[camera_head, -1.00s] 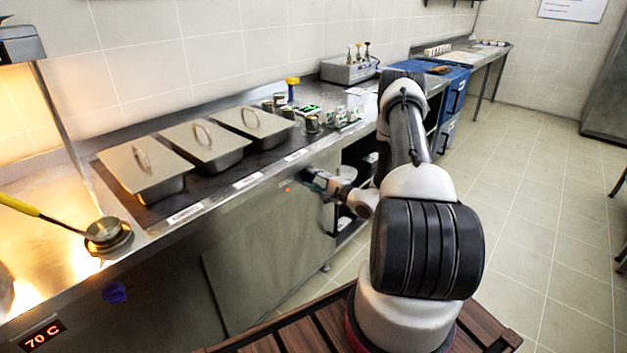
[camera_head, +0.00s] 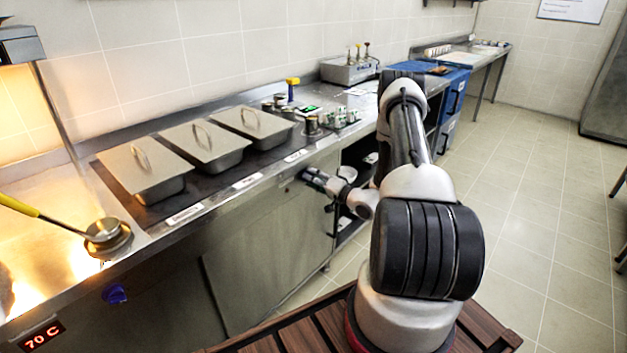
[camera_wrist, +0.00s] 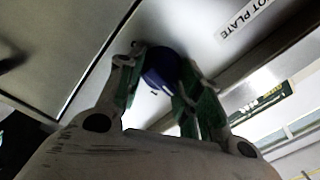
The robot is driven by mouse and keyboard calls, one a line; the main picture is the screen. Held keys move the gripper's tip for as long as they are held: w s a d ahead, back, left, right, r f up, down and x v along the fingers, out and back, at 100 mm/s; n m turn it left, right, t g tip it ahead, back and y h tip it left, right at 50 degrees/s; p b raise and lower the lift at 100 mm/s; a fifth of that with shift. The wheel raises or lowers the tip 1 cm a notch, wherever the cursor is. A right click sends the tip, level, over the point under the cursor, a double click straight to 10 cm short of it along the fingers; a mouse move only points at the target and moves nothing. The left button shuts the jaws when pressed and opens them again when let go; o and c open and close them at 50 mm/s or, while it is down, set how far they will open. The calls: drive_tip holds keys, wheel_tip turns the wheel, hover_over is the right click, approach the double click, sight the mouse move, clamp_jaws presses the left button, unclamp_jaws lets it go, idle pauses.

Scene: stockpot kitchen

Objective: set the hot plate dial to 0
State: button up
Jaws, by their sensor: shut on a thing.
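My gripper (camera_head: 314,178) is at the front panel of the counter, below the hot plate edge. In the wrist view its two green-padded fingers (camera_wrist: 160,82) are shut on a dark blue round dial (camera_wrist: 160,62), one finger on each side. A "HOT PLATE" label (camera_wrist: 243,18) sits on the counter edge near the dial. The dial's marks and its setting cannot be read. In the head view the gripper hides the dial. No red light shows on the panel beside the gripper.
Three lidded steel pans (camera_head: 205,143) stand on the dark hot plate (camera_head: 150,212). A ladle (camera_head: 102,230) rests at the left.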

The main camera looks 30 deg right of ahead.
drive_tip(key=shift+n, duration=0.4)
drive_tip(key=o, duration=1)
drive_tip(key=shift+s, duration=0.1)
drive_tip(key=v, duration=1.2)
